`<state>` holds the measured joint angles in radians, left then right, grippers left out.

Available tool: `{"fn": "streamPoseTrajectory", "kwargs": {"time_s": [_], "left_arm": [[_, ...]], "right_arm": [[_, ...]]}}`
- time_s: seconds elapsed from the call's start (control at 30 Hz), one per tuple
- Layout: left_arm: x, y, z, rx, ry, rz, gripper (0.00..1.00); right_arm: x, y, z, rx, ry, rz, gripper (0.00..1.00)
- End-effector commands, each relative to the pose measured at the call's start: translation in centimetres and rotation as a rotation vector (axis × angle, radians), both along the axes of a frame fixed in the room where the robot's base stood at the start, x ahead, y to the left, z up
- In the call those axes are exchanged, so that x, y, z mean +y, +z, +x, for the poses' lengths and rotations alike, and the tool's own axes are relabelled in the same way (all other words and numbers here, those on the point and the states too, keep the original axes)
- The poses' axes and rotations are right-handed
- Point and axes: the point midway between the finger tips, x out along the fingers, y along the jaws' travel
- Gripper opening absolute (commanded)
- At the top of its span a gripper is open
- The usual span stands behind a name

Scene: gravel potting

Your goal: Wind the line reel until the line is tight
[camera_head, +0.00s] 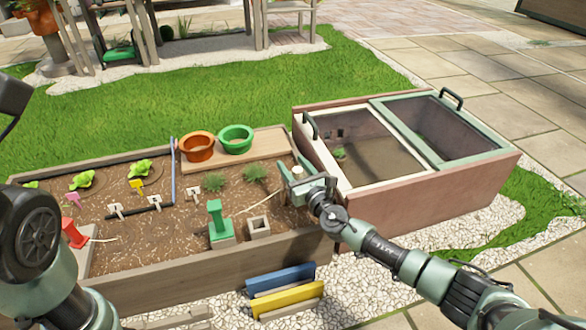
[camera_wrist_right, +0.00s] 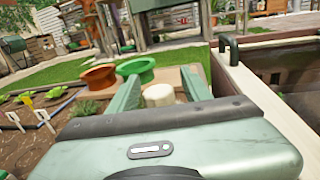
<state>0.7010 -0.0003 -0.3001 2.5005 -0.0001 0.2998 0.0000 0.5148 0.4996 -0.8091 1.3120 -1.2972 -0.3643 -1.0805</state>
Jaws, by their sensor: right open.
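My right gripper (camera_head: 296,178) is at the right end of the planter bed, beside the cold frame. Its two green fingers (camera_wrist_right: 160,90) are apart, with a pale, round-topped knob (camera_wrist_right: 158,95) between them in the right wrist view. The knob also shows in the head view (camera_head: 297,171). It may be part of the line reel, whose body I cannot make out behind the gripper. A thin white line (camera_head: 250,208) runs over the soil from near a green post (camera_head: 216,220) toward the gripper. I cannot tell how tight it is. My left gripper is out of view.
The cold frame (camera_head: 455,190) stands close on the right. An orange pot (camera_head: 197,147) and a green pot (camera_head: 235,139) stand on a board behind. A red post (camera_head: 73,234), seedlings and a square block (camera_head: 259,227) are in the bed. Blue and yellow boards (camera_head: 280,280) lean in front.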

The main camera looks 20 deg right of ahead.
Motion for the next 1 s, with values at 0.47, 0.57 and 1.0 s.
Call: {"fn": "streamPoseTrajectory", "kwargs": {"time_s": [0.47, 0.57, 1.0], "left_arm": [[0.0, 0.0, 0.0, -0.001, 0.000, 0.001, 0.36], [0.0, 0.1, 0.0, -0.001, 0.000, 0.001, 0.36], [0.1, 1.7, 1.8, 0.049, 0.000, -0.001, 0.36]], "right_arm": [[0.0, 0.0, 0.0, 0.000, 0.000, 0.001, 0.00], [0.0, 0.1, 0.0, 0.000, -0.003, 0.002, 0.00], [-0.2, 0.4, 0.0, 0.006, -0.186, 0.008, 0.00]]}}
